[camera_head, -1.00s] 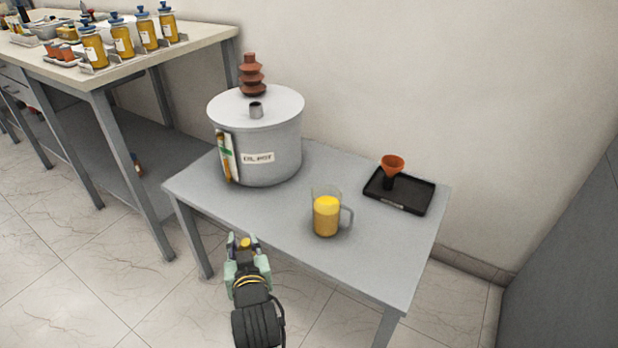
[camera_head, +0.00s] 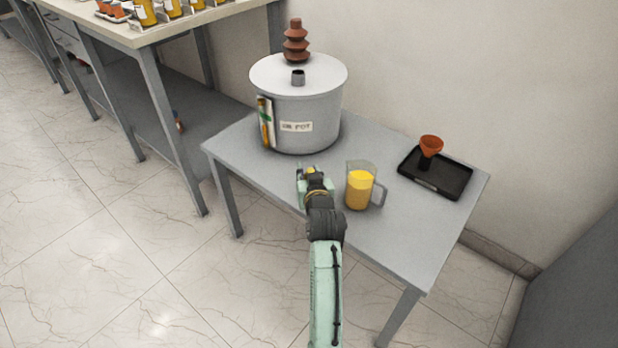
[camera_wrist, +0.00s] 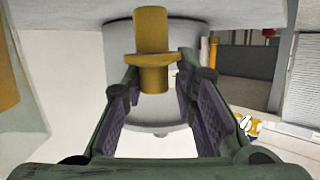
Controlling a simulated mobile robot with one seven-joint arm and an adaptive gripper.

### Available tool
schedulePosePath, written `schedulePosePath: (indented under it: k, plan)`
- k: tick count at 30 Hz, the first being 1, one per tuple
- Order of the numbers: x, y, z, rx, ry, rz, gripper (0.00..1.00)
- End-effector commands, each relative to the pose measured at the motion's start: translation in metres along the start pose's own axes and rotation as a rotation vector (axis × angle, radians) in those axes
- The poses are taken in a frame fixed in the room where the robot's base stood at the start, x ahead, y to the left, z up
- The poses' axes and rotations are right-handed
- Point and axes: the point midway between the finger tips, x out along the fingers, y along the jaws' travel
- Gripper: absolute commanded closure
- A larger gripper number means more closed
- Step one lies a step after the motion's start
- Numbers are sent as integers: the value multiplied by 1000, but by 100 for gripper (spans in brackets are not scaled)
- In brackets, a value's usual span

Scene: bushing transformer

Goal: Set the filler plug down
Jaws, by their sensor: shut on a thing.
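The filler plug (camera_wrist: 152,72) is brass-coloured, with a round flange and a narrower stem on each side. It is held between the two finger pads of my gripper (camera_wrist: 155,92) in the wrist view. In the head view my gripper (camera_head: 312,172) is over the grey table (camera_head: 258,183), left of the jug and in front of the pot. The plug shows there only as a small yellow spot at the fingertips. I cannot tell whether it touches the tabletop.
The oil pot (camera_head: 310,105) stands behind my gripper, with an open neck (camera_head: 298,77) and a brown ribbed bushing (camera_head: 296,42) at its top. A glass jug (camera_head: 360,187) of yellow oil stands close right.

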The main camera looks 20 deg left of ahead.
Motion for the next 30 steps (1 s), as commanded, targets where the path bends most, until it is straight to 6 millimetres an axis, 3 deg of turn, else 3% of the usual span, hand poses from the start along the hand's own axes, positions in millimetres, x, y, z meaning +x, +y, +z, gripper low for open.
schedulePosePath:
  k: [4, 17, 18, 27, 30]
  plan:
    - [5, 0, 20, 1, -4, 1, 100]
    - [7, 0, 27, -1, -1, 0, 100]
    - [7, 0, 27, -1, -1, 0, 73]
    - [7, 0, 26, -1, -1, 1, 53]
    - [7, 0, 26, -1, -1, 1, 53]
